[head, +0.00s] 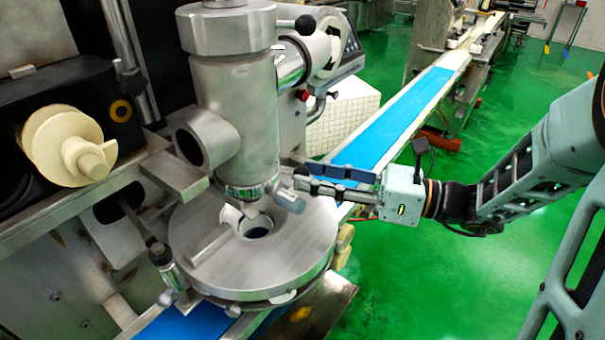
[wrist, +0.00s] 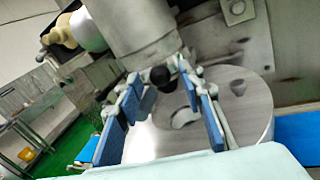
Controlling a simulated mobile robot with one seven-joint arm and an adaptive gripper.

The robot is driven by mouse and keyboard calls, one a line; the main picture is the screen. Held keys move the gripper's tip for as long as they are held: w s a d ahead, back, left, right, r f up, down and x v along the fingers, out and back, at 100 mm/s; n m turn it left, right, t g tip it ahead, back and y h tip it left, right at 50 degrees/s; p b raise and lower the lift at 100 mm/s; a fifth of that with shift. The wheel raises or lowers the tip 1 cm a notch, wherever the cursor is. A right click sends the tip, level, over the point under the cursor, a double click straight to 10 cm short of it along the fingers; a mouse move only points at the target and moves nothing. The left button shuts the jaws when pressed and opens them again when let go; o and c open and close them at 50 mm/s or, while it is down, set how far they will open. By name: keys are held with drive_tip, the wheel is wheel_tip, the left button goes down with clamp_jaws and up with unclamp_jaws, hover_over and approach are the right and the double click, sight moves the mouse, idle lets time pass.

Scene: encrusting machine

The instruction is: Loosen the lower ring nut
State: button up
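The lower ring nut (head: 242,190) is a narrow metal band at the bottom of the upright steel cylinder (head: 232,110), just above the round steel plate. A short handle (head: 288,201) with a grey-blue end sticks out from it toward the right. My gripper (head: 298,177) comes in from the right, its fingers level and pointing at the nut, close by the handle. In the wrist view my gripper (wrist: 160,82) is open, its blue-padded fingers spread, with a dark round knob (wrist: 160,76) showing between the tips. I cannot tell whether a finger touches the handle.
The round steel plate (head: 290,255) lies below, with an upright post (head: 164,262) at its left edge. A cream auger-like part (head: 70,145) is at the left. A blue conveyor belt (head: 395,110) runs behind my gripper. Green floor at the right is mostly free.

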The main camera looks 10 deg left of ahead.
sight(294, 173)
drive_tip(key=shift+a, duration=1.2)
clamp_jaws()
